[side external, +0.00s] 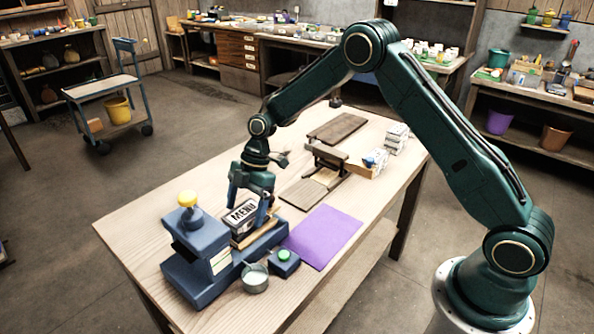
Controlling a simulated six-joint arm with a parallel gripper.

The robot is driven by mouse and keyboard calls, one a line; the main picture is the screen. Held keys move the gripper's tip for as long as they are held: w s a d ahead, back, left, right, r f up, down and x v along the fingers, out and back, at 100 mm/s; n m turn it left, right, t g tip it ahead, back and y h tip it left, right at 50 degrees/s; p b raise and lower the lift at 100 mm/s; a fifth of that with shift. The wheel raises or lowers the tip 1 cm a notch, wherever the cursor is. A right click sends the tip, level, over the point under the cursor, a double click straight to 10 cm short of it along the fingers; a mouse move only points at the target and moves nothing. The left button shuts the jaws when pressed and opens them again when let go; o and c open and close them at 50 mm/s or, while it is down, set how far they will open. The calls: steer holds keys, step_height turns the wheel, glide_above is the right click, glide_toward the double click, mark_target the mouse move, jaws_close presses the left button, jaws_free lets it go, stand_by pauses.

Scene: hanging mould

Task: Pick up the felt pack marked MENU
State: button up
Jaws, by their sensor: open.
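The felt pack marked MENU (243,213) is a dark block with a white label reading MENU. It stands among tan pieces in the trough of a blue fixture (193,287) near the table's left end. My gripper (250,202) points down over the pack. Its two blue fingers are open, one to the left of the pack and one to the right. I cannot tell whether the fingers touch the pack. The pack's lower part is hidden by the fixture and the tan pieces.
The fixture has a yellow knob (187,198) on its tall left part. A small metal cup (255,279) and a blue box with a green button (284,261) stand in front. A purple sheet (323,236) lies to the right. Wooden boards and white boxes (397,138) are farther back.

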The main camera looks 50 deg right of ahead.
mark_target(246, 211)
steer(key=shift+f, duration=0.25)
stand_by(0.5)
steer(key=c, duration=1.1)
steer(key=shift+r, duration=0.15)
step_height(246, 211, up, 20)
steer(key=shift+r, duration=0.1)
stand_by(0.5)
